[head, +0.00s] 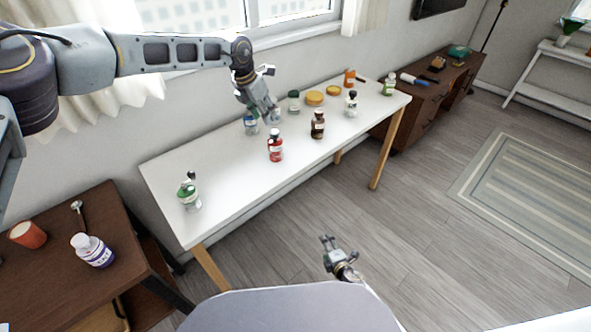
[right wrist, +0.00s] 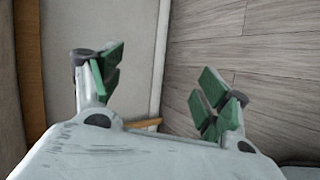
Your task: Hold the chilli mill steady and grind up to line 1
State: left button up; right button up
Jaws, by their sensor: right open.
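The chilli mill cannot be singled out with certainty.
A green-and-white container with a small handle (head: 189,195) stands at the table's left end. Yellow lids (head: 314,98), a black-topped shaker (head: 351,104) and more jars stand towards the right end. A brown side table (head: 50,275) at left holds a white-and-purple bottle (head: 92,250).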

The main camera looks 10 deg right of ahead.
jog(key=w+a+r+n+t+y, duration=0.15)
jog(key=w+a+r+n, duration=0.3)
jog(key=r, duration=0.45)
jog(key=w+a+r+n+t+y, duration=0.1)
jog(key=w+a+r+n+t, duration=0.25)
jog(key=r, duration=0.55)
jog(key=n+y, duration=0.3)
jog(key=n, duration=0.9)
send_near(279, 148)
jog(key=s, duration=0.2)
jog(key=shift+s+d+r, duration=0.1)
jog(key=shift+d+r, duration=0.05)
jog(key=shift+d, duration=0.2)
jog(key=shift+x, duration=6.9)
jog(key=shift+c, duration=0.3)
jog(key=shift+d, duration=0.1)
jog(key=c, duration=1.1)
